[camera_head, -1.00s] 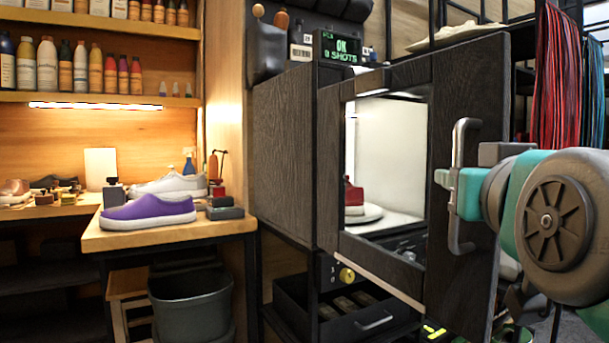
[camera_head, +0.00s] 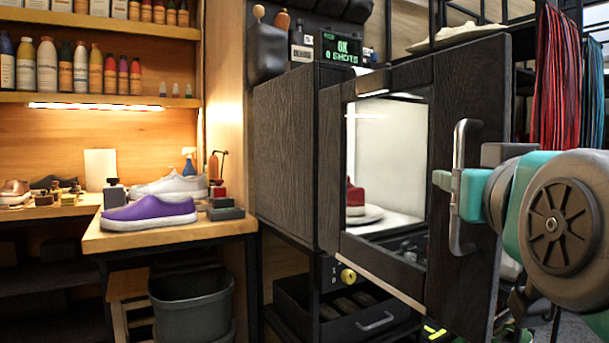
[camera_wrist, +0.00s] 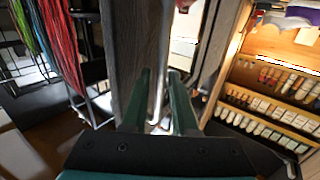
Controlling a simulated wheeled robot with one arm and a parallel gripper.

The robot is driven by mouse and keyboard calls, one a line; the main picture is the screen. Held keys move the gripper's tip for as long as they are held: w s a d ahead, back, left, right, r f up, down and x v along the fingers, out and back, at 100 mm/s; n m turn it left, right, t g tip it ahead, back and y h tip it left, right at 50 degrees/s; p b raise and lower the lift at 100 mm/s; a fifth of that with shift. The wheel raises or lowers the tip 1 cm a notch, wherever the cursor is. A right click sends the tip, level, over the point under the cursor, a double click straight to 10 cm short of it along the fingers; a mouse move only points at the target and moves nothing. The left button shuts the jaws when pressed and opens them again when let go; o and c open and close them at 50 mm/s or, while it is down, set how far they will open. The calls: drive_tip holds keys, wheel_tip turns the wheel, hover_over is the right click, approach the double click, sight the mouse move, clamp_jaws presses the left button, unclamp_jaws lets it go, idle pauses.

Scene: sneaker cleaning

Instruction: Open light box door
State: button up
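The light box (camera_head: 283,150) is a dark wood cabinet in the middle right of the head view. Its door (camera_head: 470,275) has a large window and a pale vertical handle (camera_head: 463,135) on the right side. Inside, behind the window, a red shoe (camera_head: 355,195) sits on a round white stand. My gripper (camera_head: 450,190) is at the middle of the handle, coming from the right. In the wrist view its two green fingers (camera_wrist: 162,80) stand close together on either side of the bright handle bar. The far fingertip contact is partly hidden.
A wooden table (camera_head: 165,238) with a purple shoe (camera_head: 150,213) and a white shoe (camera_head: 172,184) stands left of the box. A grey bin (camera_head: 190,300) is below it. A dark drawer (camera_head: 350,315) lies under the box. Red and blue laces (camera_head: 555,90) hang at the right.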

drive_tip(key=s+a, duration=0.1)
drive_tip(key=s, duration=0.6)
drive_tip(key=shift+s+a, duration=0.15)
